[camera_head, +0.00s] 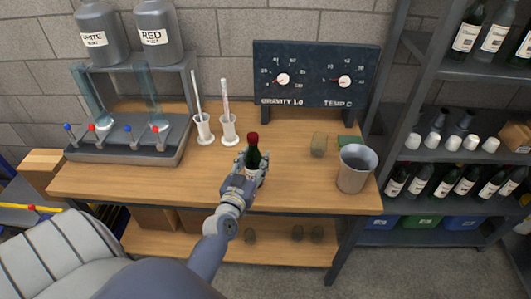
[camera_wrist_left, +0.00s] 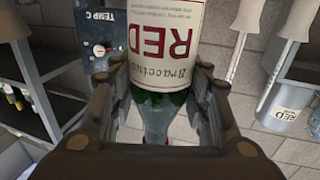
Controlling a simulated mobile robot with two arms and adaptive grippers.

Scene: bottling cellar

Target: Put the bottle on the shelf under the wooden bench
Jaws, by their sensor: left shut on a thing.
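A dark green bottle (camera_head: 254,157) with a red top stands upright in my left gripper (camera_head: 251,170), over the front middle of the wooden bench (camera_head: 110,184). In the left wrist view the bottle's cream label (camera_wrist_left: 165,45), with "RED" in upside-down letters, shows between the two fingers. My left gripper is shut on the bottle. The gripper hides the bottle's lower part in the head view, so I cannot tell whether it touches the bench top. The shelf under the bench (camera_head: 275,252) is a wooden board. My right gripper is not in view.
Brown boxes (camera_head: 155,218) and several small dark objects (camera_head: 297,233) stand on the lower shelf. On the bench are a metal bucket (camera_head: 356,168), two white cylinders (camera_head: 228,130), a filling rack (camera_head: 120,145) and a gauge panel (camera_head: 315,75). A bottle rack (camera_head: 450,207) stands right.

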